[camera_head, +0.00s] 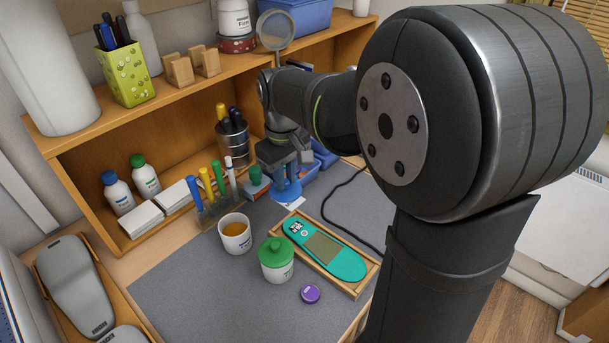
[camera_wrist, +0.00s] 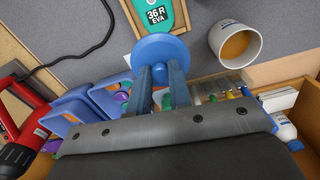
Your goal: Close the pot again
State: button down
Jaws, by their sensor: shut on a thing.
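My gripper (camera_head: 286,180) is shut on a round blue lid (camera_head: 287,194) and holds it at the back of the mat, behind the wooden tray. In the wrist view the blue lid (camera_wrist: 160,48) sits at the fingertips (camera_wrist: 159,70), its disc facing away from my gripper. The open white pot (camera_head: 235,236) stands upright on the mat, left of and nearer than my gripper, with amber contents showing. The open pot (camera_wrist: 236,44) also shows in the wrist view, right of the lid and apart from it. A second white pot (camera_head: 278,274) wears a green lid (camera_head: 276,252).
A teal insole (camera_head: 341,264) lies in a wooden tray (camera_head: 350,287) right of the pots. A small purple-topped tin (camera_head: 311,293) lies in front. A rack of coloured tools (camera_head: 208,214) stands behind the open pot. The grey mat (camera_head: 190,290) is clear at front left.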

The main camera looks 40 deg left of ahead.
jog(key=s+a+r+n, duration=0.2)
jog(key=s+a+n, duration=0.25)
jog(key=s, duration=0.75)
jog(key=shift+m, duration=0.25)
jog(key=shift+s+a+f, duration=0.1)
jog(key=shift+a+f, duration=0.05)
jog(key=shift+f, duration=2.9)
jog(key=shift+f, duration=0.2)
jog(key=c, duration=0.7)
grip_release()
jog(key=shift+c, duration=0.2)
jog(key=shift+r, duration=2.55)
